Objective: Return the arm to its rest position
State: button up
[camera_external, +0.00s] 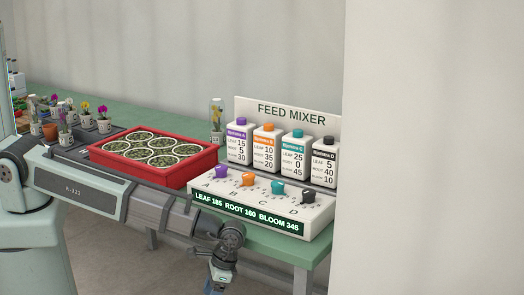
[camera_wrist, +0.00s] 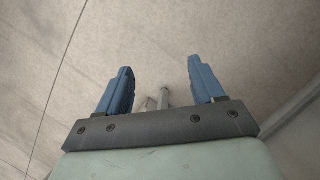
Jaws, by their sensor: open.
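My arm reaches from the left across the front of the bench in the external view. My gripper (camera_external: 214,287) hangs low at the bottom edge of that view, in front of the bench and below its top, partly cut off by the frame. In the wrist view my gripper (camera_wrist: 160,82) has two blue fingers spread wide apart. Nothing is between them. Behind them lies a pale floor (camera_wrist: 200,35).
A pale wall (camera_external: 430,150) fills the right side.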

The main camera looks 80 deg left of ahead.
jog(key=s+a+f+g, duration=0.1)
jog(key=s+a+f, duration=1)
jog(key=s+f, duration=0.25)
jog(key=s+a+f+g, duration=0.1)
jog(key=s+a+f, duration=0.2)
jog(key=s, duration=0.6)
jog(key=s+a+f, duration=0.4)
jog(key=s+a, duration=0.1)
jog(key=s, duration=0.4)
jog(key=shift+a+g, duration=0.25)
jog(key=shift+g, duration=0.15)
